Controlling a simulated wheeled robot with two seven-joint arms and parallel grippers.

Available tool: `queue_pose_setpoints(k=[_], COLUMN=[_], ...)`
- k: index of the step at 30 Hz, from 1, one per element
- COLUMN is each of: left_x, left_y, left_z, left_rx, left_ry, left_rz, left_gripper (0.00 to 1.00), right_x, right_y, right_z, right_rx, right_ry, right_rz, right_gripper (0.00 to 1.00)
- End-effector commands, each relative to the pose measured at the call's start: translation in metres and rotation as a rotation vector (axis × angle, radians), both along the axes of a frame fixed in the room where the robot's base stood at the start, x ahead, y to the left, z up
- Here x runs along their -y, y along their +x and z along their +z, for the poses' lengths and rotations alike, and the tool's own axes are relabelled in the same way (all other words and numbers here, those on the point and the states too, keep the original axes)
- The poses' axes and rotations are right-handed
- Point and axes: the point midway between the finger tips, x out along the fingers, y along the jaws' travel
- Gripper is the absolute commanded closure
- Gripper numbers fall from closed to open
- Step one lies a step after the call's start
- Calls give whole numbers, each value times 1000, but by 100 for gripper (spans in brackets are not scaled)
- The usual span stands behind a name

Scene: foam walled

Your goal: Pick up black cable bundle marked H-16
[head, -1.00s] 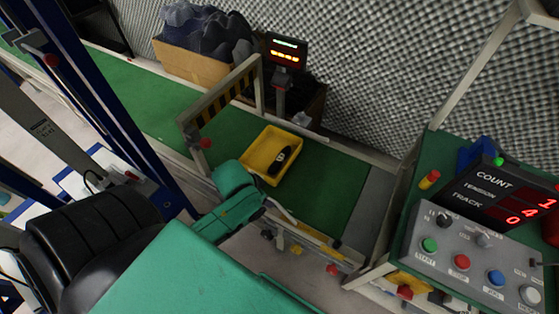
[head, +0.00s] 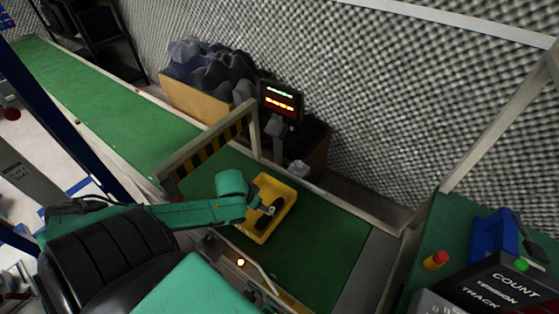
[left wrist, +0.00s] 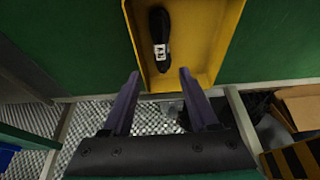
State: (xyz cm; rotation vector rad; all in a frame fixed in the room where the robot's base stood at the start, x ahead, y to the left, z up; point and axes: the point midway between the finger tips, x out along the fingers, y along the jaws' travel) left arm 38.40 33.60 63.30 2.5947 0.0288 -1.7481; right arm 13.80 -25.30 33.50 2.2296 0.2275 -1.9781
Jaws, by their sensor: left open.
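The black cable bundle (left wrist: 160,28) lies in a yellow tray (left wrist: 226,22) in the left wrist view. It carries a white label whose writing is too small to read. In the head view the bundle (head: 276,206) is partly hidden by my gripper in the yellow tray (head: 286,186) on the green conveyor. My left gripper (left wrist: 159,74) is open and empty, its fingers apart near the tray's edge, with the bundle beyond the fingertips. In the head view my left gripper (head: 266,210) is over the tray. My right gripper is not in view.
A striped gate frame (head: 208,146) spans the belt left of the tray. A display post (head: 281,100) and a box of dark foam (head: 190,93) stand behind. A control panel (head: 490,285) is at the right. The green belt (head: 322,240) right of the tray is clear.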

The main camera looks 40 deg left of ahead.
Motion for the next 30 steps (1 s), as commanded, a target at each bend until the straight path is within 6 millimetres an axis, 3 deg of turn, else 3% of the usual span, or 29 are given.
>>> queue_pose_setpoints(k=[4, 9, 22, 30], left_x=[-1, -1, -4, -4], left_y=[6, 24, 57, 60], left_z=[-18, -61, -126, -133], left_rx=[1, 3, 1, 0], left_ry=[0, -2, 0, 1], left_rz=[3, 3, 1, -2], left_gripper=[40, 40, 40, 40], right_x=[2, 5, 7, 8], right_y=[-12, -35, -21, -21], right_z=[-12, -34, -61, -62], right_rx=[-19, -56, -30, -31], right_ry=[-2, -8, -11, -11], right_rz=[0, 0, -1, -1], right_gripper=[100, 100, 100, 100])
